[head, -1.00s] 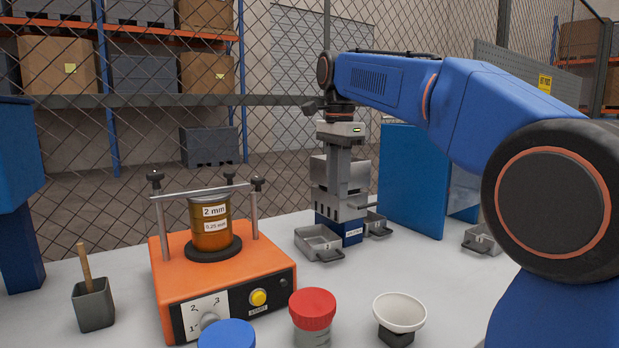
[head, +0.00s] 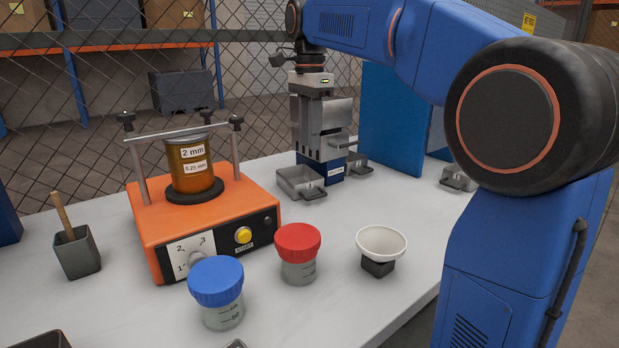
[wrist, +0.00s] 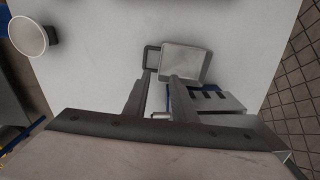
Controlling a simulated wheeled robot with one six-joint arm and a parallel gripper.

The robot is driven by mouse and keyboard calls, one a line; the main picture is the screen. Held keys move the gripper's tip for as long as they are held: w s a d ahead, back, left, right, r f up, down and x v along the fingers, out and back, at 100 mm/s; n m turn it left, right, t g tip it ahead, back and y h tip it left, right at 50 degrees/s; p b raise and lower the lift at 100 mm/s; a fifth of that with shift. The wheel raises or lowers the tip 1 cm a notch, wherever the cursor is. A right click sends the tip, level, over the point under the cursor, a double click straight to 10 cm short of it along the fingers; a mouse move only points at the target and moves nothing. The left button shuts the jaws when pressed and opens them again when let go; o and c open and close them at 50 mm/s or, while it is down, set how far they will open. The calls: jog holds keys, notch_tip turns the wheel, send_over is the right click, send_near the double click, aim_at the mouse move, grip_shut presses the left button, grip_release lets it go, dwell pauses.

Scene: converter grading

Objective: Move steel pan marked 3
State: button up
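Several steel pans show in the head view: one (head: 301,184) in front of the blue-based steel splitter (head: 330,166), one (head: 357,164) just right of it, and one (head: 457,179) farther right. I cannot read a 3 on any of them. My gripper (head: 308,150) points down over the splitter and partly hides it. In the wrist view my gripper (wrist: 161,76) has its fingers apart with bare table showing between them. Contact cannot be told.
The orange shaker (head: 205,230) holds a brown sieve stack (head: 190,168). A blue-lidded jar (head: 217,292), a red-lidded jar (head: 298,253) and a white bowl (head: 381,244) stand in front. A grey pot (head: 76,253) is at left. Blue panels (head: 392,120) stand behind the pans.

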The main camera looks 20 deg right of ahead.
aim_at(310, 184)
notch_tip(310, 184, down, 13)
jog(key=shift+f, duration=0.1)
dwell(0.4)
grip_shut()
